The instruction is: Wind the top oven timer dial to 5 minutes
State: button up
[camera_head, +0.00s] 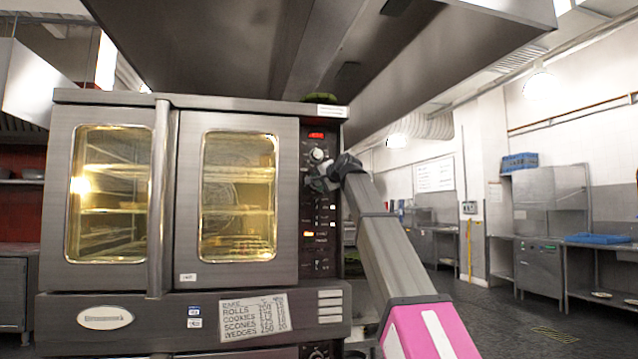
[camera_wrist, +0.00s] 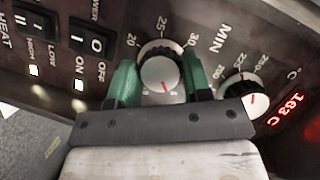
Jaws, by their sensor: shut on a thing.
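The top oven timer dial (camera_wrist: 160,72) is a round knob with a white face and dark ridged rim, on the dark control panel beside "MIN". Scale numbers 20, 25 and 30 show around its upper side in the wrist view. A short red line on its face points down toward my gripper's palm; the scale there is too small to read surely. My gripper (camera_wrist: 160,80) has its two green fingers on opposite sides of the dial, shut on it. In the head view my gripper (camera_head: 320,182) is at the panel and hides the timer dial.
Rocker switches (camera_wrist: 95,42) lie left. The oven (camera_head: 239,278) has closed glass doors; a hood hangs above. Open floor (camera_head: 500,310) lies right.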

jog(key=o, duration=0.9)
jog(key=v, duration=1)
jog(key=shift+s+d, duration=0.25)
jog(key=shift+s, duration=0.05)
